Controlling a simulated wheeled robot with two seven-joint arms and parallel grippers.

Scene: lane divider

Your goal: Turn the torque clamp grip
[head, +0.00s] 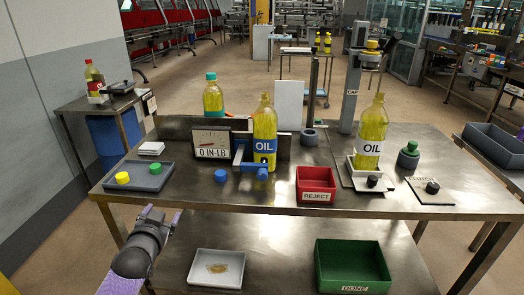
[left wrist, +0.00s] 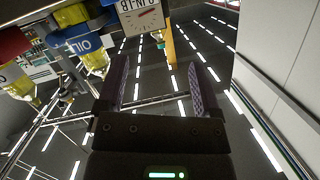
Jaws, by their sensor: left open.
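The torque clamp's blue grip (head: 250,168) sticks out at the front of the fixture on the table. A yellow oil bottle (head: 264,128) with a blue OIL label stands upright at the clamp, its cap off or hard to make out. The gauge (head: 211,143) beside it reads 0 IN-LB. My left gripper (head: 161,214) is open and empty at the table's front left edge, apart from the grip and well to its left. In the left wrist view its two purple-padded fingers (left wrist: 158,70) are spread, with the gauge (left wrist: 142,16) and bottle (left wrist: 88,52) upside down beyond.
A grey tray (head: 140,180) with yellow and green caps lies at left; a blue cap (head: 221,176) lies nearer the clamp. A red REJECT bin (head: 316,184) and another oil bottle (head: 370,135) stand to the right. The lower shelf holds a white tray (head: 205,280) and green DONE bin (head: 352,270).

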